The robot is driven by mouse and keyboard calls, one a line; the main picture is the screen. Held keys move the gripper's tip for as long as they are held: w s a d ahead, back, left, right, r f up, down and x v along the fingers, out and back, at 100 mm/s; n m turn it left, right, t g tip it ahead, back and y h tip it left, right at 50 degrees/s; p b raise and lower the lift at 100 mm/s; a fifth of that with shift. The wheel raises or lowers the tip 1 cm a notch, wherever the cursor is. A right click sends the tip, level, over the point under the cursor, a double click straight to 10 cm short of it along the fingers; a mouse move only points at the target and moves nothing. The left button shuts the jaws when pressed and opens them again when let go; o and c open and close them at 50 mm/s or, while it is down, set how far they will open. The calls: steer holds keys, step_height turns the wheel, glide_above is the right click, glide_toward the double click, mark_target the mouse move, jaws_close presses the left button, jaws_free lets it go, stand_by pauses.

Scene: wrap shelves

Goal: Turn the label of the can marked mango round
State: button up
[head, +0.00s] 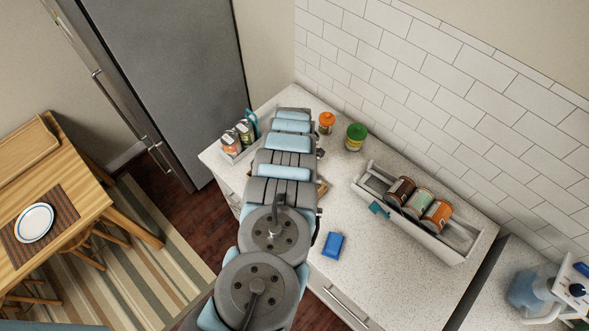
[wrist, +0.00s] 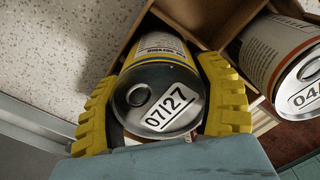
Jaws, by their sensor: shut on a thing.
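In the wrist view, my gripper (wrist: 158,78) has its two yellow ridged fingers closed around a can (wrist: 155,72). The can has a white, yellow and dark blue label, and its metal end with the date 07/27 faces the camera. The label's print is too small to read, so I cannot tell whether this is the mango can. The can lies at the mouth of a wooden compartment (wrist: 121,43). A second can (wrist: 278,50), with a white and dark red label, lies to its right. In the head view my arm hides the gripper and the held can.
A grey tray (head: 452,239) with several cans stands on the counter's right. A small holder (head: 235,151) with cans stands at the left. An orange-lidded jar (head: 326,122), a green-lidded jar (head: 355,137) and a blue sponge (head: 333,245) are near my arm.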

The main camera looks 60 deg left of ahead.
steer(key=o, duration=1.3)
steer(key=shift+c, duration=0.2)
steer(key=shift+a+r, duration=0.1)
steer(key=shift+r, duration=5.9)
